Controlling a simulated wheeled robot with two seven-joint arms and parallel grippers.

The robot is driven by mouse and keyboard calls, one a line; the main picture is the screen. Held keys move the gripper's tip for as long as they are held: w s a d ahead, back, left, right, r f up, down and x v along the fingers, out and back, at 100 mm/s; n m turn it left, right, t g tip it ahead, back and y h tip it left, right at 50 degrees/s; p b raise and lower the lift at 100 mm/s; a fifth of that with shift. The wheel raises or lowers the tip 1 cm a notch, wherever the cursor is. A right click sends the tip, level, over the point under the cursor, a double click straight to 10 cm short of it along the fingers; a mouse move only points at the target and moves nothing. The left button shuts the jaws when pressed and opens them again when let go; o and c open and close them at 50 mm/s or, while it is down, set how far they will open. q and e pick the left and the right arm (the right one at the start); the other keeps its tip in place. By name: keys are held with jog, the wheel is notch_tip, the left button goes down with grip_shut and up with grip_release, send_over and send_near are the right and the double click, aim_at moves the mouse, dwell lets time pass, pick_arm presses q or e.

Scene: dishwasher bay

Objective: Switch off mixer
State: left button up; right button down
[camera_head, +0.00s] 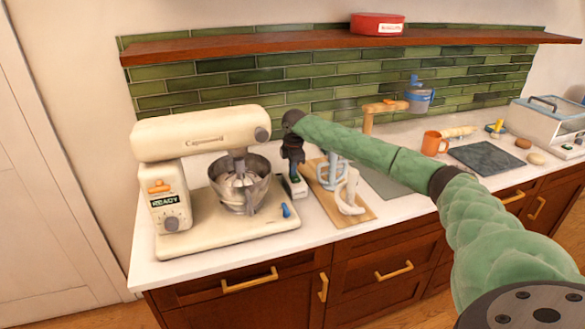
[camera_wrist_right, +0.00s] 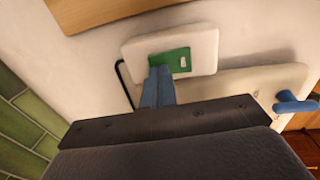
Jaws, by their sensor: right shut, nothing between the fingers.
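The cream stand mixer (camera_head: 200,140) stands at the left end of the white counter. Its metal bowl (camera_head: 240,185) sits under the head, its small display seems to read "READY", and a blue lever (camera_head: 286,211) is on its base. The lever also shows in the wrist view (camera_wrist_right: 297,104). A small white box with a green panel (camera_wrist_right: 170,60) sits beside the base. My right gripper (camera_head: 294,170) is shut and empty, pointing down at this box. Its fingertips (camera_wrist_right: 160,72) overlap the green panel's edge; I cannot tell whether they touch it. My left gripper is out of view.
A wooden board (camera_head: 335,190) with white and pale blue tools lies right of the box. Further right are an orange mug (camera_head: 434,143) and a dark slab (camera_head: 485,157). A wooden shelf (camera_head: 340,41) with a red tin (camera_head: 377,24) runs above.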

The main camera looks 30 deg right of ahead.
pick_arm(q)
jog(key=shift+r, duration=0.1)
pick_arm(e)
jog(key=shift+f, duration=0.1)
jog(key=shift+s+a+p, duration=0.2)
jog(key=shift+s+p, duration=0.5)
jog(key=shift+p, duration=0.3)
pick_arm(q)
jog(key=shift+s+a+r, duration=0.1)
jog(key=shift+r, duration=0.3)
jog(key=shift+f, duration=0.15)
